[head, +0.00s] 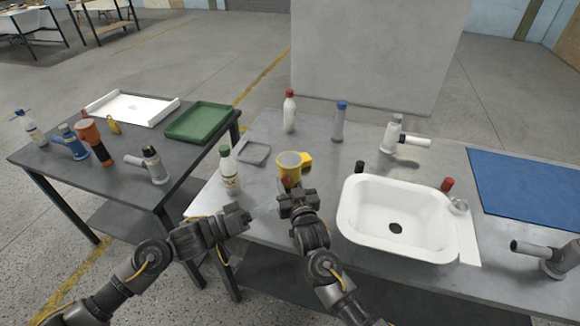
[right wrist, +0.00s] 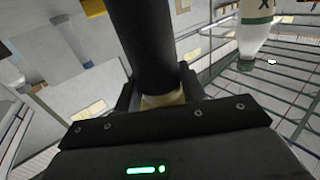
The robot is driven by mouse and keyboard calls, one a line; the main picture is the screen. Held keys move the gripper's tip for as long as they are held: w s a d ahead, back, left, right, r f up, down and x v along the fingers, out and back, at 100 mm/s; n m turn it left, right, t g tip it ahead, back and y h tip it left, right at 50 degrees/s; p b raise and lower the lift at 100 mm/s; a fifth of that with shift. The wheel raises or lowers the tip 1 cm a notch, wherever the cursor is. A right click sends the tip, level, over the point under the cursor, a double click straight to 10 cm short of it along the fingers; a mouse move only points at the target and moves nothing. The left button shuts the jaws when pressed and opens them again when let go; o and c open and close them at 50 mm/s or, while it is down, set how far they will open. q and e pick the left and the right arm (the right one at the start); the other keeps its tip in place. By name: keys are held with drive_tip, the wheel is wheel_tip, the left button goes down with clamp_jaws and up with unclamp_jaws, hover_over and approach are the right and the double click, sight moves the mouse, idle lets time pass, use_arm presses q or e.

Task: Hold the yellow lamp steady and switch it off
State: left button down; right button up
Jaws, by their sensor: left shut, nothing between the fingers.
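The yellow lamp (head: 289,162) shows its round yellow head near the left end of the steel counter, facing up and tilted slightly. My right gripper (head: 297,198) is just below the head and hides the lower part. In the right wrist view a dark cylindrical handle (right wrist: 155,45) stands between the fingers of my right gripper (right wrist: 160,95), which is shut on it. My left gripper (head: 245,215) is shut and empty, left of the lamp and apart from it, over the counter's front left edge. The lamp's switch cannot be made out.
A green-capped bottle (head: 230,172) stands close to the left of the lamp, with a grey tray (head: 254,152) behind. A yellow object (head: 306,160) sits right behind the lamp head. The white basin (head: 352,205) is to the right. A dark side table (head: 128,148) stands left.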

drive_tip(key=o, duration=0.5)
drive_tip(key=shift+o, duration=0.2)
